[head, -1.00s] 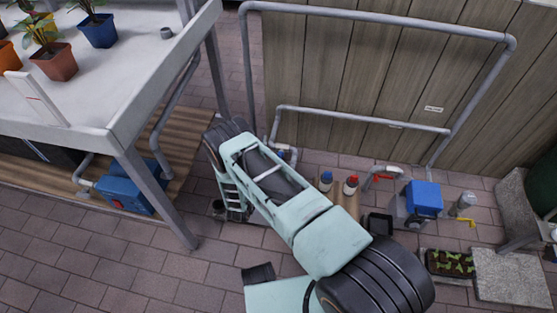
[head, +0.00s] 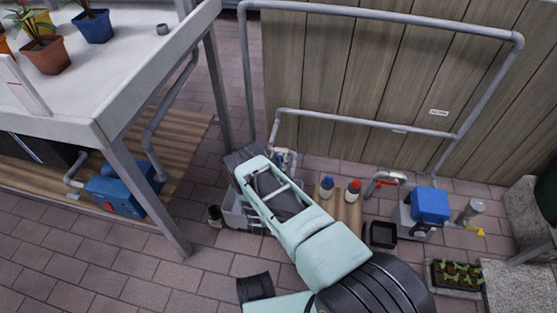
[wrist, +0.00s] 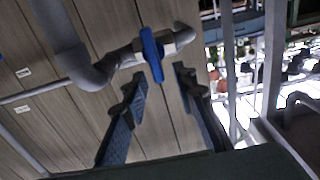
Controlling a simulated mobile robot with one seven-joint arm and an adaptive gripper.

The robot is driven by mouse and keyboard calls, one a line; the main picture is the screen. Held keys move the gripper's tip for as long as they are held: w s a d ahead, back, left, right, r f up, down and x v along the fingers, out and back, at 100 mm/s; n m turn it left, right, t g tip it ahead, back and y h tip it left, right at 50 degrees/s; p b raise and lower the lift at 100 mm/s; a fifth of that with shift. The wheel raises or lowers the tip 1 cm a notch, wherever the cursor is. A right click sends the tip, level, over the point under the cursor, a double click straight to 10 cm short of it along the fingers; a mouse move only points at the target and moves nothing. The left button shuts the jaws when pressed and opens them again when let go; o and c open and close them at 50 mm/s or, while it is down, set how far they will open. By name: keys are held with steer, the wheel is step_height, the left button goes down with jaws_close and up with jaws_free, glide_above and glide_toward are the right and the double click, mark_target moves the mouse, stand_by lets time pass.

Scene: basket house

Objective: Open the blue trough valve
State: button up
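The blue valve handle (wrist: 152,54) shows in the wrist view on a grey pipe against the wood-panel wall. It lies just ahead of my gripper (wrist: 160,75), near the gap between the fingertips. The fingers are spread open, with nothing held between them. I cannot tell if they touch the handle. In the head view, the valve's pipe end (head: 291,155) is partly hidden behind my arm, and my fingers are hidden too. A pale trough (head: 233,214) stands below my gripper, partly covered by the arm.
Further right are a red-handled valve (head: 381,179), a blue pump (head: 430,204) and a seedling tray (head: 458,274). A table (head: 120,75) with potted plants fills the left.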

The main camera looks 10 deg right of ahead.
steer(key=shift+x, duration=0.75)
jaws_close()
steer(key=shift+a+n, duration=0.1)
steer(key=shift+n, duration=0.2)
steer(key=f+n, duration=0.1)
steer(key=n, duration=0.5)
steer(key=a+f+n, duration=0.1)
steer(key=n, duration=0.4)
steer(key=w+a+f+n, duration=0.1)
steer(key=n, duration=0.5)
steer(key=shift+a+n, duration=0.25)
steer(key=shift+n, duration=0.05)
